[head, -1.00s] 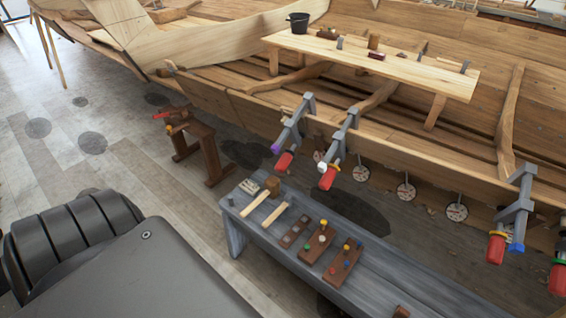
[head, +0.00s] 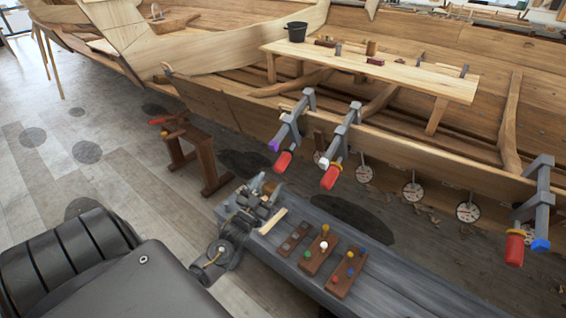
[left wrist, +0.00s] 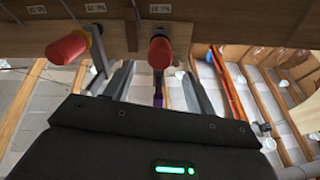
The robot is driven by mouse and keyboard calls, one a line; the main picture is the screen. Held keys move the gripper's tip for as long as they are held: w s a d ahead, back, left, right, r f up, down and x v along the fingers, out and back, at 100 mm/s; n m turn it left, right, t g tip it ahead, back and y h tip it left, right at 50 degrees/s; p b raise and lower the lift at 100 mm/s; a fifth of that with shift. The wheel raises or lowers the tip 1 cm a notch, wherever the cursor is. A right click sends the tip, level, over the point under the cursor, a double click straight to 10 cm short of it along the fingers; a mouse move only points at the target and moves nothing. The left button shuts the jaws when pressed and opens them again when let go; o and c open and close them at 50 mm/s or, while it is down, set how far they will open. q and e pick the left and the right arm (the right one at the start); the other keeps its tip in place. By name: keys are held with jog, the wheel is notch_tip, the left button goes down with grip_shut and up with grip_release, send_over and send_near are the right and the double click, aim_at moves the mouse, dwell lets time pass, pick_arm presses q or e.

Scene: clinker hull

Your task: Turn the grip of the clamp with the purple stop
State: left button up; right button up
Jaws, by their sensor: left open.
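The clamp with the purple stop (head: 274,146) hangs on the hull's upper plank edge in the head view. It has a grey bar and a red grip (head: 283,161) at its lower end. My left gripper (head: 262,185) is below and left of that grip, above the bench's left end, apart from the clamp. In the left wrist view the open fingers (left wrist: 156,82) point toward the red grip (left wrist: 160,53), with a purple part (left wrist: 158,97) between them. Nothing is held. My right gripper is not in view.
A neighbouring clamp with a red grip (head: 331,176) hangs close to the right. Another with a blue stop (head: 541,245) is far right. The grey bench (head: 410,270) below carries peg boards (head: 345,274). A brown sawhorse (head: 205,150) stands left. Round dials (head: 413,192) line the hull.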

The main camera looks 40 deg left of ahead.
aim_at(283, 162)
pick_arm(q)
jog(key=p+x, duration=0.1)
jog(key=x, duration=0.8)
jog(key=shift+w+p, duration=0.25)
jog(key=shift+p, duration=0.05)
jog(key=shift+r, duration=0.1)
jog(key=c, duration=1)
